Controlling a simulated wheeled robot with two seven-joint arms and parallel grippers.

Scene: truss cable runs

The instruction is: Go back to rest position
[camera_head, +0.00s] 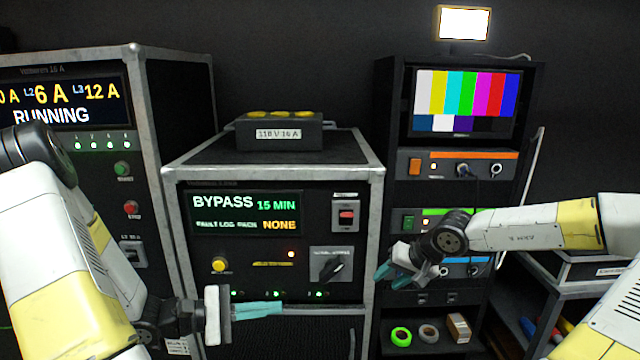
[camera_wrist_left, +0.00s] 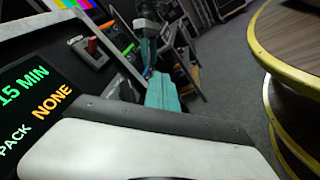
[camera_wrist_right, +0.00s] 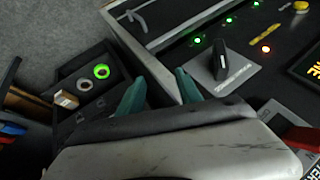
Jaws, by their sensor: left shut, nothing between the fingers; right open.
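My left gripper (camera_head: 258,309) is shut and empty, in front of the lower part of the middle cabinet in the head view. Its teal fingers lie together in the left wrist view (camera_wrist_left: 163,92). My right gripper (camera_head: 392,275) is open and empty, in front of the rack right of the middle cabinet. Its two teal fingers stand apart in the right wrist view (camera_wrist_right: 158,92). The middle cabinet (camera_head: 373,200) has a display (camera_head: 245,213) reading BYPASS 15 MIN and NONE. Below are a yellow button (camera_head: 219,265) and a black rotary switch (camera_head: 331,265).
A left cabinet (camera_head: 180,100) shows RUNNING. The right rack (camera_head: 388,110) carries a color-bar screen (camera_head: 466,92), with tape rolls (camera_head: 401,336) and a small box (camera_head: 458,327) on a low shelf. A round wooden table (camera_wrist_left: 297,35) is at right in the left wrist view.

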